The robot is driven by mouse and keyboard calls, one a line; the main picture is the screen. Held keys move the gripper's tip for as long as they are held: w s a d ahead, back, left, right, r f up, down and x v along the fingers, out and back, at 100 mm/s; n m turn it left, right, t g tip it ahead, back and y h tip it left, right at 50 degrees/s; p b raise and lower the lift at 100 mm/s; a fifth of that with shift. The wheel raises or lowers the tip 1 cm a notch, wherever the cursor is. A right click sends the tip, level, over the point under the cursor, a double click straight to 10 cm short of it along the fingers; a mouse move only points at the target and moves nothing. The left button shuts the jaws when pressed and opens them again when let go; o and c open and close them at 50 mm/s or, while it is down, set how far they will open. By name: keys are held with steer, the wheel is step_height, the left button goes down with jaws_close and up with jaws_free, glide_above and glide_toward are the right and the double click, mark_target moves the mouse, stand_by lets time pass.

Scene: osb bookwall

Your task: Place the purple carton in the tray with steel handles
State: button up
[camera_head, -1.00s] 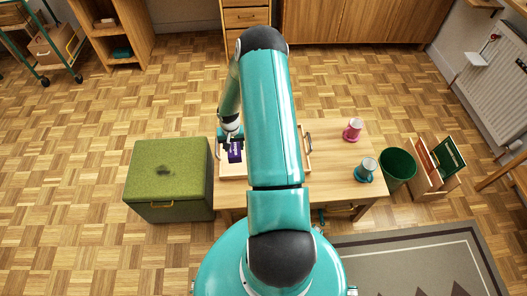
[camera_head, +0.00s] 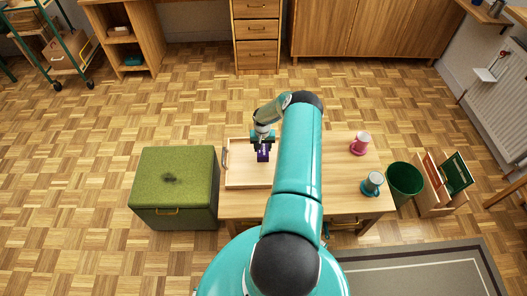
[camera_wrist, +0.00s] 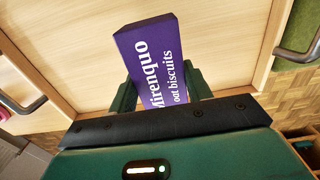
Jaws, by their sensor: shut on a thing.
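The purple carton (camera_head: 263,154), lettered "Mirenquo oat biscuits", is held between the fingers of my gripper (camera_head: 262,143). It also shows close up in the wrist view (camera_wrist: 158,65), between the two green fingers. The wooden tray with steel handles (camera_head: 238,179) sits on the table, and the carton is over its floor. Both steel handles show in the wrist view (camera_wrist: 298,50), one at each side. In the head view my arm hides the tray's right part. I cannot tell whether the carton touches the tray floor.
A pink mug (camera_head: 360,144) and a teal mug (camera_head: 372,183) stand at the right of the wooden table (camera_head: 340,205). A green storage box (camera_head: 174,185) stands left of the table. A green bin (camera_head: 404,180) and a wooden rack (camera_head: 440,190) stand to its right.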

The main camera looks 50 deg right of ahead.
mark_target(264, 151)
steer(key=shift+d+f, duration=0.4)
steer(key=shift+f, duration=0.05)
steer(key=shift+w+f, duration=0.1)
steer(key=shift+f, duration=1.45)
steer(key=shift+f, duration=0.1)
steer(key=o, duration=0.9)
steer(key=shift+o, duration=0.2)
